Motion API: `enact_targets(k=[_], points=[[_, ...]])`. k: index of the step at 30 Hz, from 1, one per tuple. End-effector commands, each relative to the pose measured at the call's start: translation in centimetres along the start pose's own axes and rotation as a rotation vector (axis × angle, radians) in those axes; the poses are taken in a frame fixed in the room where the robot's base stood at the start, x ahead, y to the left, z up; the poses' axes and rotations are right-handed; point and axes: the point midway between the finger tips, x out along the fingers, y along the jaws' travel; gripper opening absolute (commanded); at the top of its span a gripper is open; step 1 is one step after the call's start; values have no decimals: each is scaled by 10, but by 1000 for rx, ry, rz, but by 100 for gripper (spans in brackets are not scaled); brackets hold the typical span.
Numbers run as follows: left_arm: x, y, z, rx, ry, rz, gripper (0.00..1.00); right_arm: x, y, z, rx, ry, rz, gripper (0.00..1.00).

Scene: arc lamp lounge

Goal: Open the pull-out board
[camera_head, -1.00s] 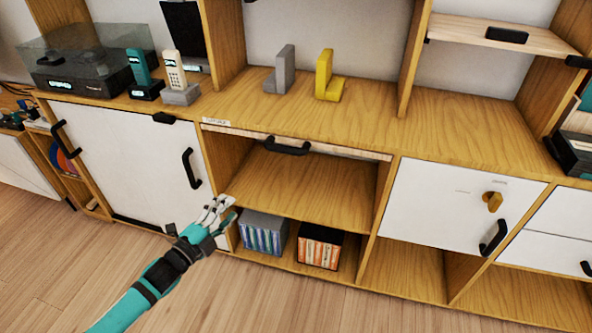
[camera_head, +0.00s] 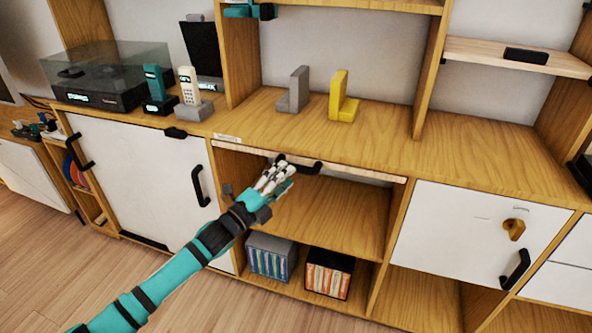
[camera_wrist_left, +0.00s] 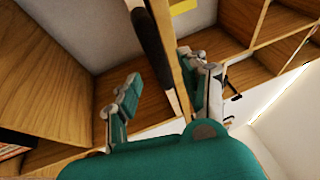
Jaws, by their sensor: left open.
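The pull-out board (camera_head: 360,174) is a thin pale wooden strip under the cabinet's top, above an open compartment. It looks pushed in. Its black bar handle (camera_head: 312,168) is on the front edge, with its left part partly hidden by my fingers. My left gripper (camera_head: 276,177) is open, at the left end of this handle. In the left wrist view, the dark handle (camera_wrist_left: 150,45) and a wooden edge (camera_wrist_left: 180,60) lie between my spread fingers (camera_wrist_left: 163,95). I cannot tell whether the fingers touch the handle. My right gripper is not in view.
A white door (camera_head: 140,180) with black handles is left of the compartment. A white panel (camera_head: 450,230) with a yellow knob is to the right. Two boxes (camera_head: 328,272) stand on the bottom shelf. Grey and yellow bookends (camera_head: 342,100) stand on top. Floor in front is clear.

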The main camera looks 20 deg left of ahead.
Motion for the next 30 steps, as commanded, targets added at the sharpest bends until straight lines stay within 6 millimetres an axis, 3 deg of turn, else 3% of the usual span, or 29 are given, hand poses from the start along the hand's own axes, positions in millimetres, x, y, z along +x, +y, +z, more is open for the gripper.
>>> enact_targets(k=[3,9,20,30], points=[[22,-1,0,2,1,-3,44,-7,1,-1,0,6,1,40],[42,0,0,-1,1,0,44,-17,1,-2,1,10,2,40],[47,0,0,0,0,1,44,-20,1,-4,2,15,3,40],[46,1,0,0,0,1,0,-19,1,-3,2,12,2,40]])
